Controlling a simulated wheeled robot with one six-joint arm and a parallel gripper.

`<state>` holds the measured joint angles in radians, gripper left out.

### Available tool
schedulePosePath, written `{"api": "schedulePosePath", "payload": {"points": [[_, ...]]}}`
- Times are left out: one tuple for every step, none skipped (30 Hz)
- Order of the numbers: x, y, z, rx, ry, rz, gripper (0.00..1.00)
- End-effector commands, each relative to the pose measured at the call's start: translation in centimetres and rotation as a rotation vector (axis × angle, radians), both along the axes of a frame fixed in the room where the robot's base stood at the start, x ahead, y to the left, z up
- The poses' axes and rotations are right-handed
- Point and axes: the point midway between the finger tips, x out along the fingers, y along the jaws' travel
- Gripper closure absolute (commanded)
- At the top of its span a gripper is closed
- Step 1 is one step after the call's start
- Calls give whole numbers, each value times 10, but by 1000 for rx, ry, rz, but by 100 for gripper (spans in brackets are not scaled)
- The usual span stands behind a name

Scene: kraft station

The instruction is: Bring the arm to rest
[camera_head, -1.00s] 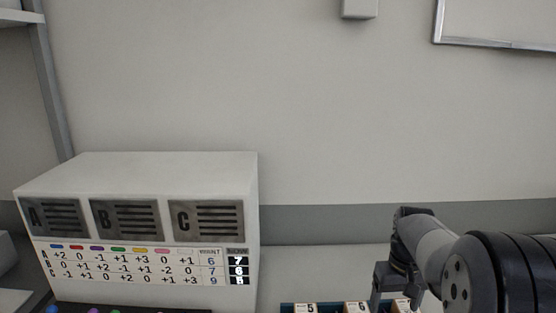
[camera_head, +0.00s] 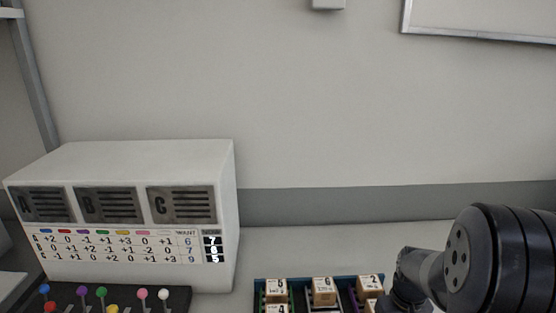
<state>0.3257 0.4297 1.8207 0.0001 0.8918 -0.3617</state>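My arm (camera_head: 478,262) enters at the lower right of the head view, with its dark wrist joint (camera_head: 405,282) low over the right end of a dark tray. My gripper's fingers are below or behind the visible part of the arm and cut off by the picture's bottom edge, so their state does not show.
A white console (camera_head: 130,165) with panels A, B, C and a number table stands at left. Colored knobs (camera_head: 102,292) on a black base lie before it. A blue-edged tray (camera_head: 300,279) holds numbered blocks (camera_head: 323,290).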

Motion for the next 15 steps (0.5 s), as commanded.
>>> {"api": "schedulePosePath", "payload": {"points": [[-1, 0, -9, 2, 5, 0, 24], [-1, 0, -14, 2, 5, 0, 24], [-1, 0, -20, 2, 5, 0, 24], [-1, 0, -25, 2, 5, 0, 24], [-1, 0, -29, 2, 5, 0, 24], [-1, 0, -35, 1, 4, 0, 24], [0, 0, -33, -1, -2, 0, 24], [1, -1, -27, -2, -6, 0, 24], [1, 0, -23, -2, -6, 0, 24], [1, 0, -20, -2, -5, 0, 24], [1, 0, -18, -2, -4, 0, 24], [1, 0, -15, -2, -4, 0, 24], [1, 0, -13, -2, -4, 0, 24], [0, 0, -12, -1, -3, 0, 24], [0, 0, -10, -1, -2, 0, 24]]}}
